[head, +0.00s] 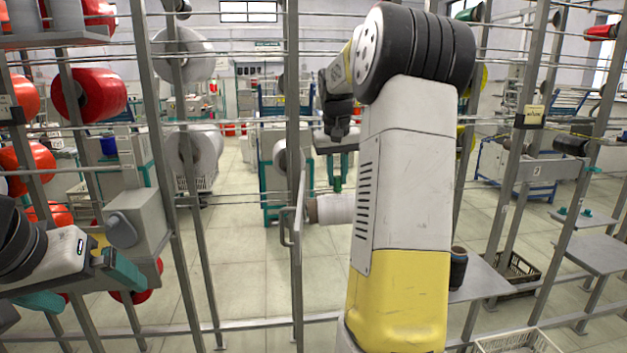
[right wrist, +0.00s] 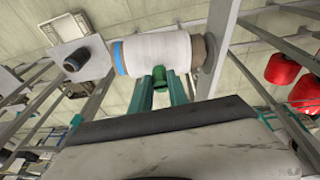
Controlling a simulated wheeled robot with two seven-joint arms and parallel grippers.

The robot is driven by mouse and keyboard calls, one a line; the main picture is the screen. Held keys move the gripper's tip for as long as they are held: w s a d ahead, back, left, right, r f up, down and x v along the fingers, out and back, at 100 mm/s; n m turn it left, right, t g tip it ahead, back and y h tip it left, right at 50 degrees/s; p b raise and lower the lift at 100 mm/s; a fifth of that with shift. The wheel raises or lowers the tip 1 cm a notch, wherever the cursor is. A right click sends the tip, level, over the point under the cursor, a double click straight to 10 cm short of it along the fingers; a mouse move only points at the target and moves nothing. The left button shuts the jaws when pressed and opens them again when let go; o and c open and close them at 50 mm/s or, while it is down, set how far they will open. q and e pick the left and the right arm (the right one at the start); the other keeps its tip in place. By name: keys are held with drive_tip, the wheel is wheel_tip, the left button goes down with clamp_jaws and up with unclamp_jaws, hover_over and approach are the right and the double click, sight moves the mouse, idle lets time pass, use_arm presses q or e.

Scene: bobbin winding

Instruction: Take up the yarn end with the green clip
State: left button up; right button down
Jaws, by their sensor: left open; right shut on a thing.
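My right gripper (head: 339,168) is in the middle of the head view, its teal fingers pointing down. It is shut on the green clip (head: 338,184), which also shows between the fingertips in the right wrist view (right wrist: 160,78). A white yarn bobbin (head: 332,209) lies sideways just below the clip. In the right wrist view the bobbin (right wrist: 155,51) has a blue band at its left end. The clip is at the bobbin's side; I cannot tell whether they touch. No loose yarn end can be made out. My left gripper (head: 88,286) is open at the lower left.
Metal rack posts and horizontal rails cross the view. Red spools (head: 90,95) hang at the left. A grey box (head: 135,225) stands near my left gripper. A dark spool (head: 458,268) stands on a grey shelf (head: 482,280) right of my right arm. Open floor lies behind the rack.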

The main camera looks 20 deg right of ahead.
drive_tip(key=shift+w+v, duration=0.2)
drive_tip(key=shift+v, duration=0.9)
drive_tip(key=shift+w+v, duration=0.25)
drive_tip(key=shift+v, duration=0.8)
drive_tip(key=shift+d+r, duration=0.1)
drive_tip(key=shift+r, duration=0.05)
drive_tip(key=shift+s, duration=0.1)
